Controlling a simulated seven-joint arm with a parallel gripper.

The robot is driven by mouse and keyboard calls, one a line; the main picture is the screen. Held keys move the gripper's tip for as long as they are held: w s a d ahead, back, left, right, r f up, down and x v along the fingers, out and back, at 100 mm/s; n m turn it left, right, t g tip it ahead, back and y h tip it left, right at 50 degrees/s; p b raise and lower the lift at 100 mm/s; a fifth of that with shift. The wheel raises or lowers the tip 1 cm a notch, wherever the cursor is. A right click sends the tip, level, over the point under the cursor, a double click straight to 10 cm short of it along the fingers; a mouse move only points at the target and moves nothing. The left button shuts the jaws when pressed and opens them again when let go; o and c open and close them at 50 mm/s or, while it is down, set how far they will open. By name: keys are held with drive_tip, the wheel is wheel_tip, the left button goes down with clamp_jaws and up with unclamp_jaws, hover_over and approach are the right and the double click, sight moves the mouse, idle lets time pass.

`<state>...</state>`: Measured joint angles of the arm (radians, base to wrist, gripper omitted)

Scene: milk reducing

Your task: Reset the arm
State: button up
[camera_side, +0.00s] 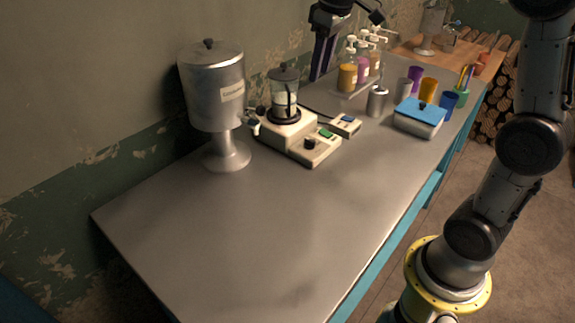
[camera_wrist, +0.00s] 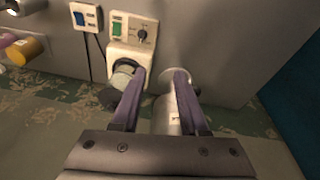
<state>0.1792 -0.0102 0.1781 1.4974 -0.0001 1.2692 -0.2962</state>
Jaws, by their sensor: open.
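My gripper (camera_side: 318,74) hangs above the back of the metal table (camera_side: 230,240) in the side view, fingers pointing down. In the wrist view its two purple fingers (camera_wrist: 159,73) stand apart with nothing held between them. A cream blender base (camera_side: 300,140) with a glass jar (camera_side: 284,95) is below and to the left of it in the side view. The base also shows beyond the fingers in the wrist view (camera_wrist: 130,38). A large metal dispenser (camera_side: 212,92) stands further left. It is partly hidden behind the fingers in the wrist view.
Pump bottles (camera_side: 347,76), a metal canister (camera_side: 377,101), a box with a blue lid (camera_side: 419,116) and several coloured cups (camera_side: 428,89) crowd the right part of the table. A small switch box (camera_side: 345,125) sits beside the blender. The table's front left is clear.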

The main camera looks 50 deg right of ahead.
drive_tip(key=s+a+r+t, duration=0.1)
drive_tip(key=s+a+r, duration=0.15)
drive_tip(key=s, duration=0.45)
drive_tip(key=s+a+f+t, duration=0.1)
drive_tip(key=s+a+f, duration=0.1)
drive_tip(key=s+f, duration=0.3)
drive_tip(key=s+a+f+m+t, duration=0.1)
drive_tip(key=s+f, duration=0.4)
drive_tip(key=s, duration=0.5)
drive_tip(key=shift+s+a, duration=0.2)
drive_tip(key=shift+a, duration=0.55)
